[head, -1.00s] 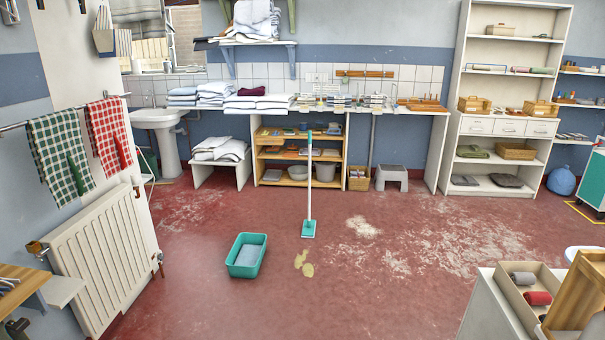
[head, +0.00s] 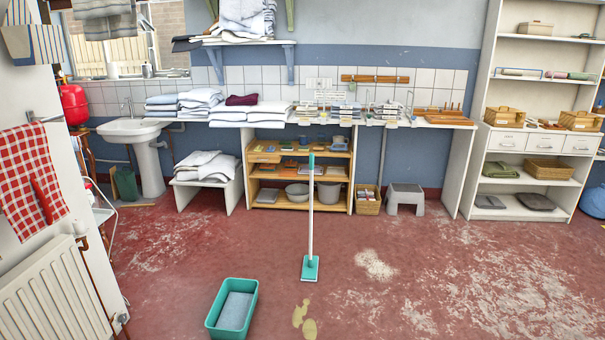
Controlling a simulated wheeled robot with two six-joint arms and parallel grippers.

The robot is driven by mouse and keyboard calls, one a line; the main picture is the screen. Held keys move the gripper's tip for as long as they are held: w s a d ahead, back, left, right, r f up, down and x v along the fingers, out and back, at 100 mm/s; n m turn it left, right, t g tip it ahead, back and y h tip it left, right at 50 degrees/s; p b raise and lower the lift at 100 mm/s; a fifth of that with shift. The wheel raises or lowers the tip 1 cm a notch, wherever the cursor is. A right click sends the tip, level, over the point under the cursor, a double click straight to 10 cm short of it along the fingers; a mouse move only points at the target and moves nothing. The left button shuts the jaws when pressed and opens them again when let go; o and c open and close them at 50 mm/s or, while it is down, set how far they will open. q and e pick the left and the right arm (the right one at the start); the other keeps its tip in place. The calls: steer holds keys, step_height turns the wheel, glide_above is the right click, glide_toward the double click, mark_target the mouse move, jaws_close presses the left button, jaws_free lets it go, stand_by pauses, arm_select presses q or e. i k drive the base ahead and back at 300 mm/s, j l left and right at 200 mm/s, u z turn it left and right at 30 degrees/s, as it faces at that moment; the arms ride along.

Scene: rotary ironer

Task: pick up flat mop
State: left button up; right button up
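The flat mop (head: 310,225) stands upright on the red floor near the middle of the head view. It has a white handle with a teal grip at the top and a flat teal head (head: 310,268) resting on the floor. Its upper part shows in front of the wooden shelf unit. Neither of my grippers is in view.
A teal tub (head: 232,310) with a grey pad in it stands on the floor left of the mop. Yellowish spots (head: 304,318) lie in front of the mop. A radiator (head: 55,300) lines the left wall. A grey step stool (head: 405,198) stands at the back.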

mark_target(310, 266)
steer(key=i, duration=3.3)
